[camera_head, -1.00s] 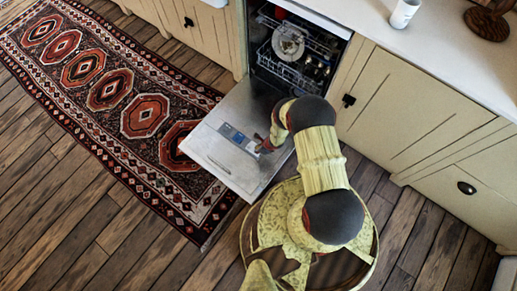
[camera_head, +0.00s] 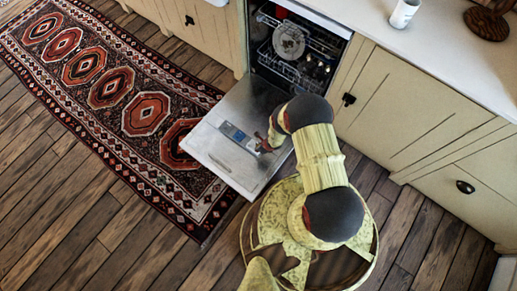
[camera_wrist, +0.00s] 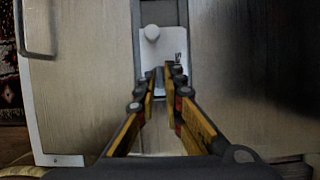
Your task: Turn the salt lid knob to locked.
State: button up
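The open dishwasher door (camera_head: 215,160) lies flat, with a grey-blue dispenser panel (camera_head: 238,137) near its middle. In the wrist view the panel is a pale plate (camera_wrist: 143,57) with a round white knob (camera_wrist: 152,33) near its top and a small dark mark at its right. My gripper (camera_wrist: 159,74) reaches over the plate, its yellow-sided fingers close together below the round knob. A narrow gap shows between the fingertips, with something pale and grey in it. I cannot tell whether they grip it. In the head view my gripper (camera_head: 265,147) is at the panel's right end, partly hidden by my arm.
The dishwasher rack (camera_head: 292,65) holds a plate (camera_head: 289,42) behind the door. Cream cabinets (camera_head: 400,105) stand to the right under a counter with a white cup (camera_head: 403,13). A patterned rug (camera_head: 110,88) lies left of the door on wooden floor.

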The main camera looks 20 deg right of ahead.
jog(key=o, duration=0.3)
jog(key=shift+r, duration=0.1)
jog(key=v, duration=1.1)
jog(key=shift+s+r, duration=0.15)
jog(key=shift+r, duration=0.2)
dwell(0.7)
